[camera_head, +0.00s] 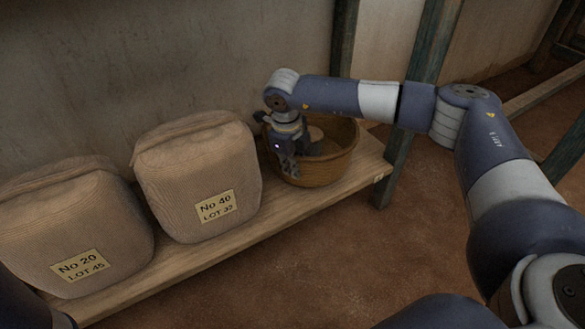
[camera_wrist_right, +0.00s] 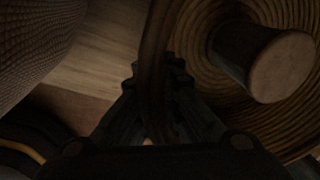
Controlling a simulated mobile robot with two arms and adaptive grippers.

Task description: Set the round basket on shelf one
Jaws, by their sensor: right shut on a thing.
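The round basket (camera_head: 322,171) is brown and woven. It stands upright at the right end of a low wooden shelf board (camera_head: 345,189) and appears to rest on it. My right gripper (camera_head: 288,170) is shut on the basket's left rim; in the right wrist view the rim (camera_wrist_right: 155,70) passes between the fingers. Inside the basket lies a dark cylinder with a pale end (camera_wrist_right: 282,66). My left gripper is not in view.
Left of the basket, on the same board, stand two tan cloth sacks, one marked No 40 LOT 37 (camera_head: 195,180) and one marked No 20 LOT 45 (camera_head: 75,235). A wooden post (camera_head: 410,120) rises by the board's right end. Bare earth floor (camera_head: 300,265) lies in front.

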